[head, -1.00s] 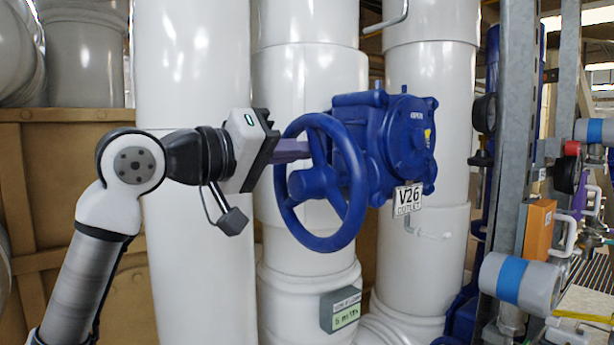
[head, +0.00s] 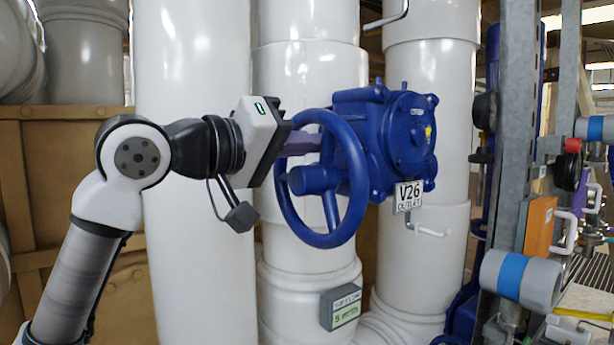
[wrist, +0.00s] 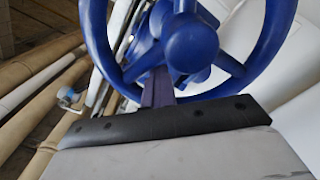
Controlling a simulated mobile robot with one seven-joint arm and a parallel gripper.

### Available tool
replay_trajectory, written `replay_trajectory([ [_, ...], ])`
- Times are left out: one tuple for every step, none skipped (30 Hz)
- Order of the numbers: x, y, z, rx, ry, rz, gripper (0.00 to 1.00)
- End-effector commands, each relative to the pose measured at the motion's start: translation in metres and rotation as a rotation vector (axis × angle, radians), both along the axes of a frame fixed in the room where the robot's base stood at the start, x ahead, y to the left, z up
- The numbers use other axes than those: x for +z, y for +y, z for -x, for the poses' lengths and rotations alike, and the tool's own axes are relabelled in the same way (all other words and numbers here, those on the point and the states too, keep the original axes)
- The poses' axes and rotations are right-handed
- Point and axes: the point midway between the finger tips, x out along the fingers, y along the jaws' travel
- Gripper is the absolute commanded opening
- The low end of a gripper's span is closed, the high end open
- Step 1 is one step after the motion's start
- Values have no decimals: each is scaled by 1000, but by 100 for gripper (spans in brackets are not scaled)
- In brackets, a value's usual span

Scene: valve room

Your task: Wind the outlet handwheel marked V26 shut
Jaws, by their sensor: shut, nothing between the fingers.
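The blue outlet handwheel (head: 311,180) stands upright on the left of a blue valve gearbox (head: 405,135). A white tag (head: 408,195) reading V26 OUTLET hangs below the gearbox. My gripper (head: 308,143) is at the upper part of the wheel, its purple fingers shut with nothing between them. In the wrist view the fingers (wrist: 158,88) reach into the wheel's opening beside a spoke, below the hub (wrist: 191,40). Their tips are partly hidden behind the wheel, and I cannot tell whether they touch a spoke.
A small display box (head: 341,307) on the pipe below the wheel seems to read 5 m³/h. White pipes (head: 195,200) stand close behind my arm. A metal frame (head: 515,120) with gauges and an orange box (head: 538,226) stands to the right.

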Motion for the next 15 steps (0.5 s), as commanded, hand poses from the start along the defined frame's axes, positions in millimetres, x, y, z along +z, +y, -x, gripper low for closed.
replay_trajectory([
  [-1, -4, 5, -4, -5, -2, 0],
  [-1, -5, 7, -3, -4, -3, 0],
  [-1, -6, 8, -3, -3, -2, 0],
  [0, -6, 9, -4, -4, -2, 0],
  [0, -6, 9, -4, -3, -1, 0],
  [0, -6, 8, -4, -3, -1, 0],
  [0, -6, 8, -4, -3, -1, 0],
  [1, -6, 8, -4, -3, -1, 0],
  [0, -6, 8, -4, -3, -1, 0],
  [0, -6, 8, -4, -2, -1, 0],
  [0, -6, 8, -4, -3, -1, 0],
  [0, -6, 9, -4, -3, -1, 0],
  [-1, -7, 10, -4, -3, -1, 0],
  [-2, -7, 11, -3, -2, -2, 0],
  [-4, -9, 13, -3, -3, -2, 0],
])
